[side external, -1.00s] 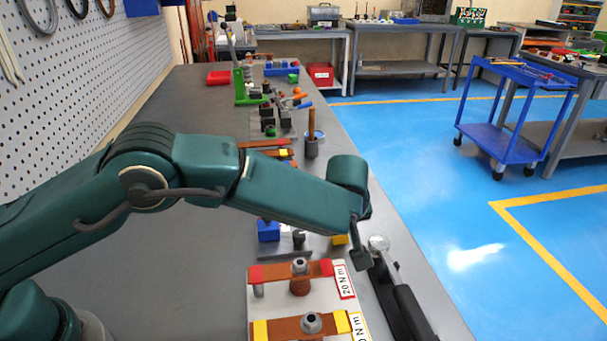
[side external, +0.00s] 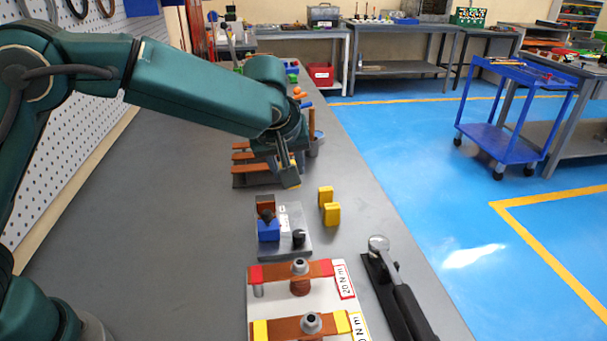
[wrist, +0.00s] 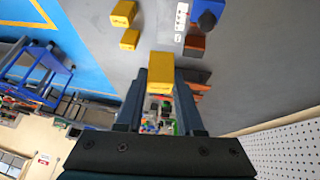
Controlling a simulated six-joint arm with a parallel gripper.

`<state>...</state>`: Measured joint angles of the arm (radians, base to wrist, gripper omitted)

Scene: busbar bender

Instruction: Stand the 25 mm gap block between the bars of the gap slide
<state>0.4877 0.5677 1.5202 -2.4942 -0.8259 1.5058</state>
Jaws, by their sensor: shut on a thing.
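My gripper (side external: 288,180) is shut on a yellow gap block (wrist: 161,68), which sticks out past the fingertips in the wrist view. In the side view the gripper hangs tilted over the bench, beyond the gap slide, and hides most of the held block. I cannot read the held block's size.
Two other yellow blocks (side external: 325,195) (side external: 332,214) stand right of the slide. Copper bars (side external: 250,168) lie on a rack left of the gripper. The left bench area is clear.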

